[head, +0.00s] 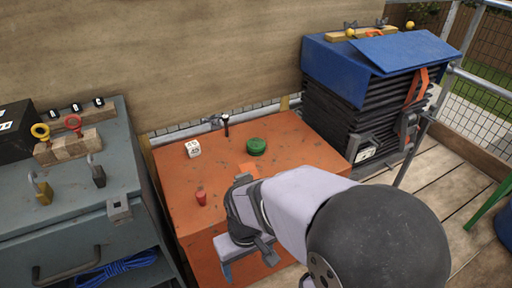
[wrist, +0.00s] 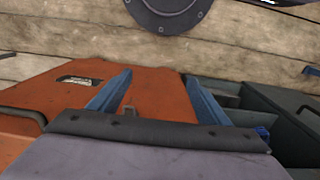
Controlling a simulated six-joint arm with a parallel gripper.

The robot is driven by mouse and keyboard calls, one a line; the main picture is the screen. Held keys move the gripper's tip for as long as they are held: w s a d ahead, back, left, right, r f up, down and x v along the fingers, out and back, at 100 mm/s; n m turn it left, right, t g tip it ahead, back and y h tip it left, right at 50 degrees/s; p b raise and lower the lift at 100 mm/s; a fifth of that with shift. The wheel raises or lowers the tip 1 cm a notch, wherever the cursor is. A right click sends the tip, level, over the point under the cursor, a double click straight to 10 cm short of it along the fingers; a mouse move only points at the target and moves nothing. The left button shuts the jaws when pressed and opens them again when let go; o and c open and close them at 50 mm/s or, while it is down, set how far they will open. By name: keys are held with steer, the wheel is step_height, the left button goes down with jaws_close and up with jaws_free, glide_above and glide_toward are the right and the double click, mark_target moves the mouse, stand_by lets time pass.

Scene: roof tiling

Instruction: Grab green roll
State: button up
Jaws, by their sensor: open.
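The green roll (head: 257,146) lies on the orange cabinet top (head: 290,143), towards its back. It is not visible in the wrist view. My gripper (head: 226,272) is at the front of the orange cabinet, low and well apart from the roll. In the wrist view my gripper (wrist: 158,82) shows two blue fingers standing apart with nothing between them.
A white block (head: 193,149), a red cylinder (head: 201,198) and a hammer-like tool (head: 225,124) are also on the orange top. A grey cabinet with padlocks (head: 42,190) stands left. A blue-topped stack (head: 365,65) stands back right.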

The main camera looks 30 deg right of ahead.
steer(key=w+d+r+n+t+p, duration=0.1)
steer(key=w+r+n+p, duration=0.15)
steer(key=r+p, duration=0.3)
steer(key=w+d+r+n+t+h+p, duration=0.1)
steer(key=w+r+n+p, duration=0.1)
steer(key=r+n+p, duration=0.3)
steer(key=w+r+n+t+p, duration=0.2)
steer(key=w+r+p, duration=0.1)
steer(key=r, duration=0.3)
steer(key=w+d+r+n+t+p, duration=0.4)
steer(key=w+r+n+t, duration=0.15)
steer(key=w+r, duration=0.6)
steer(key=m+t+b, duration=0.4)
steer(key=m+b, duration=0.7)
steer(key=m, duration=0.4)
glide_toward(257, 145)
steer(key=x, duration=0.3)
steer(key=shift+w+a+r, duration=0.1)
steer(key=shift+w+r, duration=0.1)
steer(key=shift+w, duration=0.15)
steer(key=shift+d+f+m+b, duration=0.35)
steer(key=shift+d+m, duration=0.05)
steer(key=shift+m, duration=0.1)
steer(key=shift+a+b+x, duration=0.15)
steer(key=shift+x, duration=1.7)
steer(key=shift+a+b+x, duration=0.1)
steer(key=shift+b+x, duration=0.05)
steer(key=shift+x, duration=1.65)
steer(key=c, duration=1.2)
